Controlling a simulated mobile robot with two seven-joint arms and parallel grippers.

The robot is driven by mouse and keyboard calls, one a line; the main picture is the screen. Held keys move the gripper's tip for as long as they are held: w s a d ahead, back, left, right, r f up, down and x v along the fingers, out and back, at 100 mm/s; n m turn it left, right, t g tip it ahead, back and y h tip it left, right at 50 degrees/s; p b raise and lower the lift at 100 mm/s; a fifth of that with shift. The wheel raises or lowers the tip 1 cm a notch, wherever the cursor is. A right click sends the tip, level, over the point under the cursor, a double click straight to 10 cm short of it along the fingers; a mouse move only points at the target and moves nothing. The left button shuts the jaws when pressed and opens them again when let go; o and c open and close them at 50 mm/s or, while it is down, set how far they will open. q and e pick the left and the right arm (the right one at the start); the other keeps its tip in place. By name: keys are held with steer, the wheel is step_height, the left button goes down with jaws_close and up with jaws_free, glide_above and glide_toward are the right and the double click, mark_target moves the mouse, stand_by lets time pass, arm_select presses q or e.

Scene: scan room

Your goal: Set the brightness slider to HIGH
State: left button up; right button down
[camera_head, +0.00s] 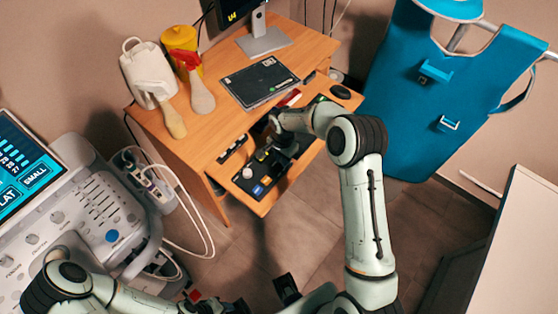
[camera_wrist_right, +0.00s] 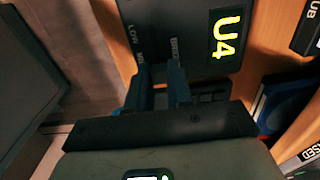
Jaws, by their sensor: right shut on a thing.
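A dark panel (camera_wrist_right: 190,14) with the printed words LOW and MID, part of a longer word and a yellow U4 shows in the right wrist view. My right gripper (camera_wrist_right: 158,76) is at the lettered edge of this panel, its two blue-grey fingers shut on a small part that they hide. I take this to be the slider, but its knob and exact position cannot be seen.
The wooden desk (camera_head: 205,143) bears a black labelled pad (camera_head: 258,82), a spray bottle (camera_head: 201,98), a yellow container (camera_head: 181,38) and a mouse (camera_head: 340,91). An ultrasound console (camera_head: 95,215) stands at left. Blue aprons (camera_head: 420,100) hang at right. Floor is open before the desk.

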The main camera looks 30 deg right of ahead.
steer(key=shift+w+d, duration=0.35)
steer(key=shift+d, duration=0.45)
steer(key=c, duration=1)
jaws_free()
step_height(320, 180, up, 14)
steer(key=shift+f, duration=0.25)
